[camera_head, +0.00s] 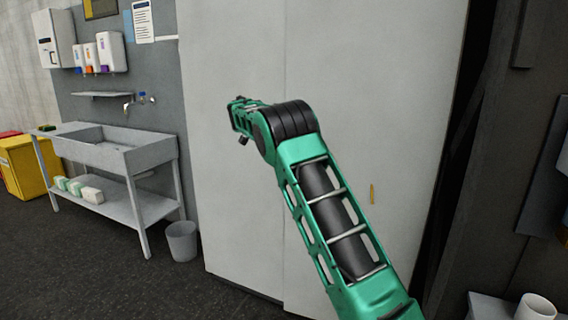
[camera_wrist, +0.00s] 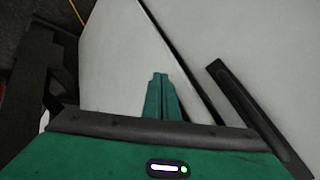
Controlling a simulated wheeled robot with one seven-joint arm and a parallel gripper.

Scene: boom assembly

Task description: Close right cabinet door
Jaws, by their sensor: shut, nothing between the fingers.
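The tall pale cabinet stands in the middle of the head view. I cannot tell whether the right door stands slightly ajar. My gripper (camera_head: 237,108) is in front of the left door, left of the seam. In the wrist view my gripper (camera_wrist: 160,78) is shut and empty, pointing at pale panels with a dark gap to its right. Contact is unclear.
A sink table (camera_head: 120,155) stands left of the cabinet, with a grey bin (camera_head: 181,241) between them. A yellow box (camera_head: 22,165) is at far left. A white cup (camera_head: 535,307) sits low at right. Dark floor lies open at lower left.

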